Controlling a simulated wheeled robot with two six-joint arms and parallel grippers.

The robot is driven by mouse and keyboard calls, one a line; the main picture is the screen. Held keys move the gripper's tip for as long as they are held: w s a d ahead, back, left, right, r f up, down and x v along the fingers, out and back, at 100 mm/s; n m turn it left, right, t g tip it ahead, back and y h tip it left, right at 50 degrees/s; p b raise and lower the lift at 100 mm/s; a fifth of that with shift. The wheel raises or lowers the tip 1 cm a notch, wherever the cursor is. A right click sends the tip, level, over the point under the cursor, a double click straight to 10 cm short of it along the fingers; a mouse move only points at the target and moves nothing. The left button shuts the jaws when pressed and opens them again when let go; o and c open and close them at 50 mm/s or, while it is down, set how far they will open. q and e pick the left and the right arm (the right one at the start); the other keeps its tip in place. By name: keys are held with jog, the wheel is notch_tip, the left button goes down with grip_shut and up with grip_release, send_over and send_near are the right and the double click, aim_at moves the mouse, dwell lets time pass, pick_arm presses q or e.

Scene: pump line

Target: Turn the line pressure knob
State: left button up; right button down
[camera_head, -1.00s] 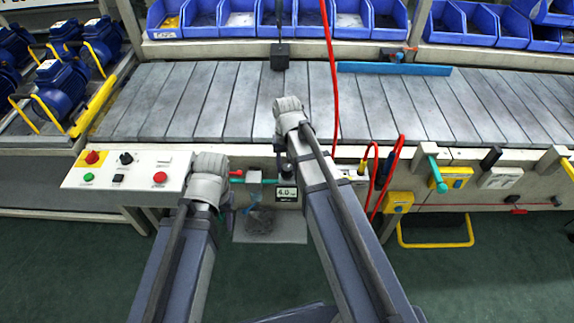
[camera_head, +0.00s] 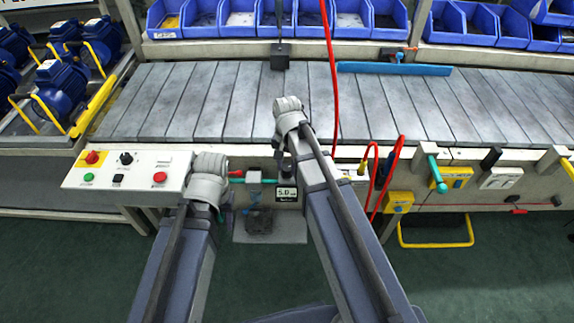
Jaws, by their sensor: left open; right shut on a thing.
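The line pressure knob (camera_head: 286,165) is a small dark knob above the digital gauge (camera_head: 287,194), which reads about 5.0. It is mostly hidden by my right gripper (camera_head: 281,153), which is shut on it from above; the fingertips are hard to make out. My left gripper (camera_head: 223,212) is open beside the right end of the control panel, left of the gauge. Its fingers are largely hidden by its own wrist.
The control panel (camera_head: 124,179) has red, green and black controls. A grey block with teal pipe (camera_head: 254,178) lies between my grippers. Red hoses (camera_head: 331,90) hang to the right. The slatted conveyor (camera_head: 200,100) runs behind; its middle is mostly clear.

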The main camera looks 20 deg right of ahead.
aim_at(287, 167)
jog(key=shift+c, duration=2.1)
grip_release()
jog(key=shift+r, duration=0.1)
notch_tip(287, 167, up, 8)
jog(key=p, duration=0.8)
jog(key=shift+f, duration=0.2)
jog(key=s+a+r+n+h+p, duration=0.1)
jog(key=s+a+n, duration=0.9)
jog(key=s, duration=0.4)
jog(key=shift+s+a+r+n, duration=0.2)
jog(key=shift+r+n, duration=0.15)
jog(key=shift+n, duration=0.15)
